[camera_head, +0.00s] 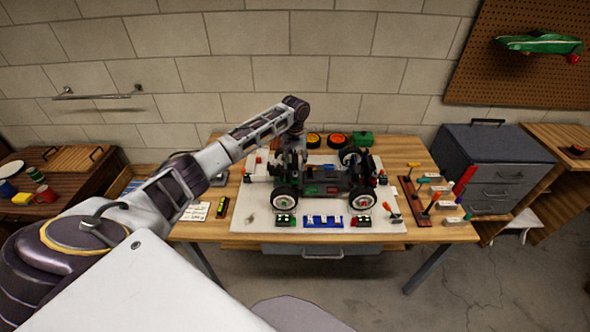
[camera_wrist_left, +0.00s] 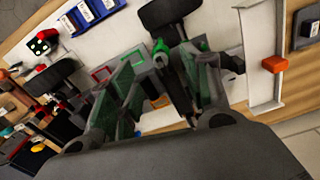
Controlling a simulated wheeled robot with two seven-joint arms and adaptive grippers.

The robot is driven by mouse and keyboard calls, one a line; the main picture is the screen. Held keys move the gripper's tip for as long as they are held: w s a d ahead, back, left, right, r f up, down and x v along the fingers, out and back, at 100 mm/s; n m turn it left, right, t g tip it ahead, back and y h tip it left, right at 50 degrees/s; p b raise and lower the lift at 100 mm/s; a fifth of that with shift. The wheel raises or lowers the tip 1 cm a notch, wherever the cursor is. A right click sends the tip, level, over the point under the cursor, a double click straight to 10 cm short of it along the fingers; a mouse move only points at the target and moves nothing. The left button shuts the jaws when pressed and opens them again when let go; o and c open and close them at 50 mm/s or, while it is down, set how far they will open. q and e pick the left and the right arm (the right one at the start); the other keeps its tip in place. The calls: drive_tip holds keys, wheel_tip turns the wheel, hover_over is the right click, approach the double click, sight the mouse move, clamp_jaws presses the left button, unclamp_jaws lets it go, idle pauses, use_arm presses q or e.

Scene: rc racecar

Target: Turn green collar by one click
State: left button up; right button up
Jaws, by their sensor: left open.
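The RC car chassis (camera_head: 330,178) stands on a pale mat on the workbench, its black wheels showing. My left gripper (camera_head: 291,155) points down over the left part of the chassis and hides some of it. In the left wrist view, the open fingers of the left gripper (camera_wrist_left: 155,85) straddle the chassis parts. A small green round part (camera_wrist_left: 160,46), which looks like the green collar, shows just beyond and between the fingertips. I cannot tell whether the fingers touch anything. My right gripper is not in view.
The pale mat (camera_head: 258,222) has small trays along its front, including a blue tray (camera_head: 323,221). A tool rack (camera_head: 420,215) stands at the right. A grey drawer cabinet (camera_head: 490,160) stands farther right.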

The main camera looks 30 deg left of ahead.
use_arm(q)
drive_tip(key=shift+r, duration=1.7)
